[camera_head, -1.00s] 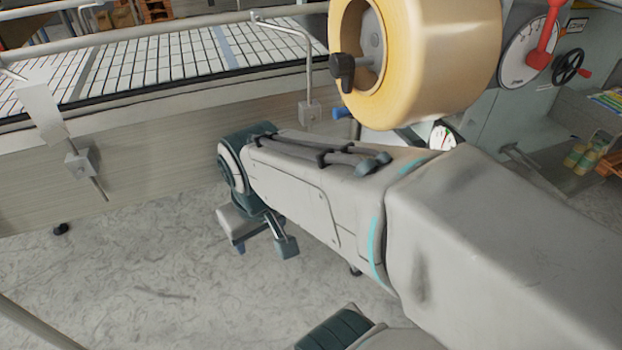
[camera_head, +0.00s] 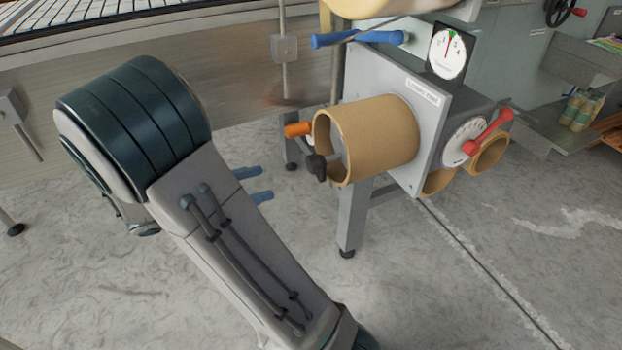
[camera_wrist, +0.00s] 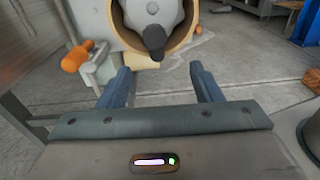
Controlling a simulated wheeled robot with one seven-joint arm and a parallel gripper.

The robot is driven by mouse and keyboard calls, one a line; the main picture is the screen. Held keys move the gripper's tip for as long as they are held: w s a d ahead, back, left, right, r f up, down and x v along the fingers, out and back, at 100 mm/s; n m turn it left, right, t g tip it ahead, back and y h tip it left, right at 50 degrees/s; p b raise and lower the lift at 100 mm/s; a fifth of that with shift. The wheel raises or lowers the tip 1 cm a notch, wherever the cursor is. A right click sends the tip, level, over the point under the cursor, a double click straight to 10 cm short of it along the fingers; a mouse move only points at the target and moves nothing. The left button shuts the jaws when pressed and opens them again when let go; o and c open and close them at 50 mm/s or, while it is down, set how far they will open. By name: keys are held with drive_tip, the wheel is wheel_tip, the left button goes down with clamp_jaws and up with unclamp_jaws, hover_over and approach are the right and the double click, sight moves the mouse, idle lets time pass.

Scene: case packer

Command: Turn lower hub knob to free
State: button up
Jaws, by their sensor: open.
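The lower hub carries an empty brown cardboard core (camera_head: 375,138), which sticks out from a grey plate. The lower hub knob (camera_head: 316,167) is black and sits at the open end of the core. In the wrist view the knob (camera_wrist: 154,42) points downward in front of the grey hub, inside the core's rim (camera_wrist: 192,42). My gripper (camera_head: 258,184) is open and empty, its two blue fingers pointing towards the knob from the left. In the wrist view the fingers of my gripper (camera_wrist: 159,72) lie either side of the knob's line, apart from it.
An orange handle (camera_head: 298,129) is close to the left of the core; it also shows in the wrist view (camera_wrist: 75,58). Above are a blue-handled bar (camera_head: 355,39), a gauge (camera_head: 447,51) and a larger tape roll. A red lever (camera_head: 488,138) is at right. Floor below is clear.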

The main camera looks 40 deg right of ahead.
sight(309, 166)
drive_tip(key=shift+h, duration=0.3)
drive_tip(key=x, duration=0.4)
drive_tip(key=b+x, duration=0.1)
drive_tip(key=x, duration=0.4)
drive_tip(key=b+x, duration=0.1)
drive_tip(key=x, duration=0.3)
drive_tip(key=shift+w+d+f, duration=0.15)
drive_tip(key=shift+w+d, duration=0.15)
drive_tip(key=shift+w, duration=0.05)
drive_tip(key=c, duration=1)
